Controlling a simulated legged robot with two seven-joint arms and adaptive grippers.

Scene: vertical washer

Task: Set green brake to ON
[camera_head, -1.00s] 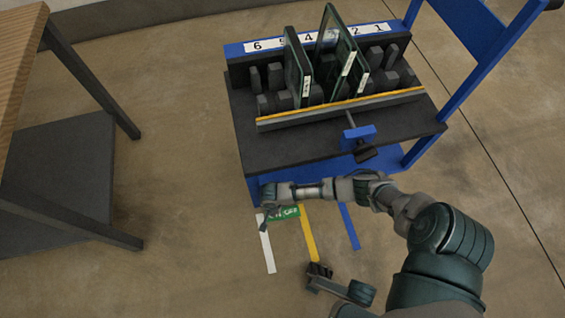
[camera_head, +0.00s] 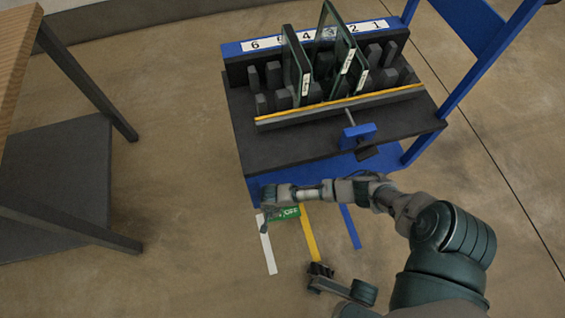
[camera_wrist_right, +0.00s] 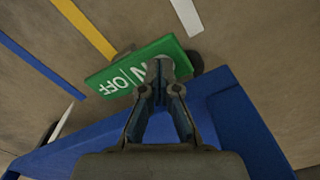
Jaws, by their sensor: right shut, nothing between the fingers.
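The green brake (camera_head: 288,212) is a flat pedal marked ON and OFF, low at the front left of the blue cart. In the right wrist view the green brake (camera_wrist_right: 128,72) lies just beyond my fingertips, with OFF readable and ON partly covered. My right gripper (camera_head: 266,217) is at the pedal's left end, the ON side. In the right wrist view my right gripper (camera_wrist_right: 158,72) is shut and empty, its tips over the ON lettering. I cannot tell whether they touch it.
The blue cart (camera_head: 236,158) carries a dark rack with glass panes (camera_head: 345,60) and numbered slots. White, yellow (camera_head: 309,235) and blue floor strips run in front. A wooden-topped table (camera_head: 18,60) stands at the left. Floor between table and cart is clear.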

